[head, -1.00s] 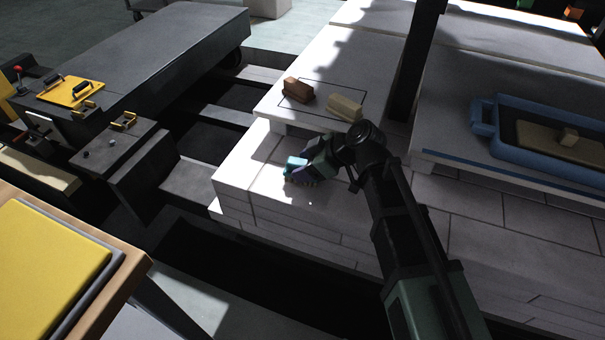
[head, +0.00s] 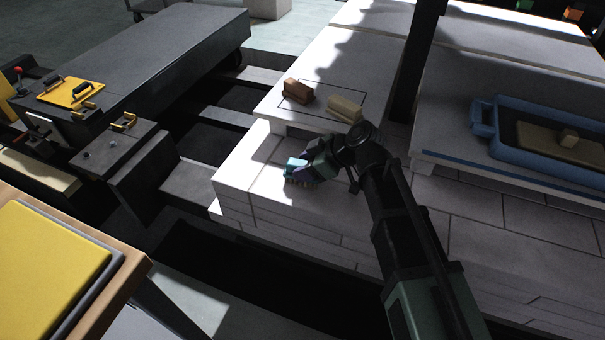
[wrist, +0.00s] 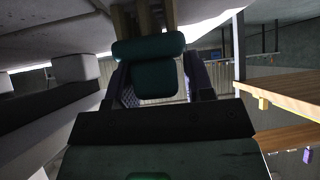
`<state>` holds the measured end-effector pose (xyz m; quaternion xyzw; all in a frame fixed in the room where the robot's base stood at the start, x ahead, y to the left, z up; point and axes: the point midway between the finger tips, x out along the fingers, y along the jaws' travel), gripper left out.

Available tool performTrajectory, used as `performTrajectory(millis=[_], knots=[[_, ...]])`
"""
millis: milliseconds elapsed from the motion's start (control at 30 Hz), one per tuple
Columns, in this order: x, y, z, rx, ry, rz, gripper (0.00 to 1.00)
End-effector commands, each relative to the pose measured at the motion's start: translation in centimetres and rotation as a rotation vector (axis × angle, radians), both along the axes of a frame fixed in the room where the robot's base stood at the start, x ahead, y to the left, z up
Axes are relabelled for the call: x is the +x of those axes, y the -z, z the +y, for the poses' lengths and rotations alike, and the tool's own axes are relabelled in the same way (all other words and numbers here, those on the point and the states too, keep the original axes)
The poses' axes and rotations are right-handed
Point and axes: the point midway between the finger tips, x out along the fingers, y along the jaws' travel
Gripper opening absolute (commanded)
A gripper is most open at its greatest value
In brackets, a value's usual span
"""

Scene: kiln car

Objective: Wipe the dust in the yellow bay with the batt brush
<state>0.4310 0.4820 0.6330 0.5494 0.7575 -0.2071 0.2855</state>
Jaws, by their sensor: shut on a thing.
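My gripper (head: 312,166) is shut on the batt brush (head: 297,169), which has a teal body and a row of tan bristles pointing down. The brush is at the left part of the white brick deck (head: 262,205), in front of the raised slab. I cannot tell whether the bristles touch the deck. In the wrist view the brush's dark teal handle (wrist: 152,80) sits between my two fingers. No yellow-marked bay and no dust can be made out around the brush.
A brown block (head: 297,90) and a cream block (head: 345,107) lie on the raised slab behind the brush. A blue tray (head: 484,118) stands at the right, beyond a dark post (head: 412,65). A yellow board (head: 45,265) lies at front left. Dark gaps border the deck's left side.

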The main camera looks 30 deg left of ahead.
Motion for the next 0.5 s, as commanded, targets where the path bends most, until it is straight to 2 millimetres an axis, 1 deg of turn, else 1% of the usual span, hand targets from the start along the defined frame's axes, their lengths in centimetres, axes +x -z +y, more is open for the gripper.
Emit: performTrajectory(millis=[500], knots=[[0.0, -3.3, 0.0, 0.0, 0.0, 0.0, 0.16]])
